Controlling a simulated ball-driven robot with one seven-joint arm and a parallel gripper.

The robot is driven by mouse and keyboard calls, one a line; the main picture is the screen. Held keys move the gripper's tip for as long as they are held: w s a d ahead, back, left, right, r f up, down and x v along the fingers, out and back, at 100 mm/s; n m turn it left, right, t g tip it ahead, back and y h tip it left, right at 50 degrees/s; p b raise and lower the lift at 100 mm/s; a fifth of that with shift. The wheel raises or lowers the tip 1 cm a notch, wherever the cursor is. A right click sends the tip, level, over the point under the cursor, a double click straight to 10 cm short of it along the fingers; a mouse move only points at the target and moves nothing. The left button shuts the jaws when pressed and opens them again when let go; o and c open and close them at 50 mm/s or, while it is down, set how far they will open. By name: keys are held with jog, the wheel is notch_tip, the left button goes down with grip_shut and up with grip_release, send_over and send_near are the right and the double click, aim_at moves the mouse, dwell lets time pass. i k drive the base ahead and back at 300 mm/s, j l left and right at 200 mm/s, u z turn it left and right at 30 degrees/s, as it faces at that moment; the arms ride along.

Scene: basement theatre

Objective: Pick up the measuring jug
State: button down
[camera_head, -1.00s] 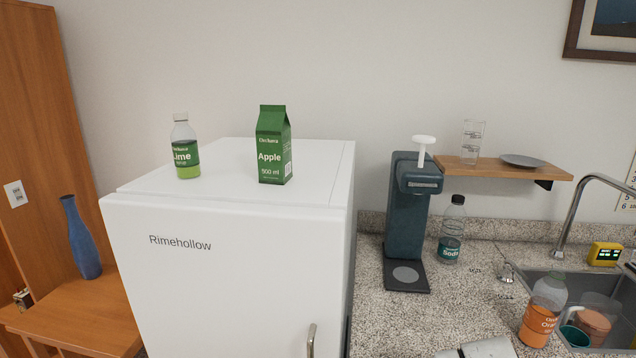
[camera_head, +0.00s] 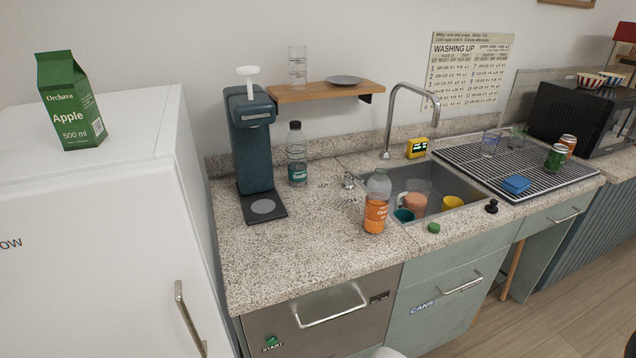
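A clear, tall vessel with pale markings (camera_head: 297,68) stands upright at the left end of a wooden wall shelf (camera_head: 322,92); it may be the measuring jug, but its markings are too small to read. Another clear vessel stands in the sink (camera_head: 392,176), around or in front of a terracotta-coloured item (camera_head: 415,203); I cannot tell whether it is a jug. My gripper is not in view.
A grey plate (camera_head: 344,80) shares the shelf. The fridge (camera_head: 100,200) stands left. The front-left counter (camera_head: 290,250) is clear.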

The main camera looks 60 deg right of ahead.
aim_at(416, 193)
jog(key=z, duration=1.7)
jog(key=i+l+u, duration=0.15)
jog(key=l+u, duration=0.3)
jog(key=l, duration=0.15)
jog(key=l+u, duration=0.45)
jog(key=l, duration=0.2)
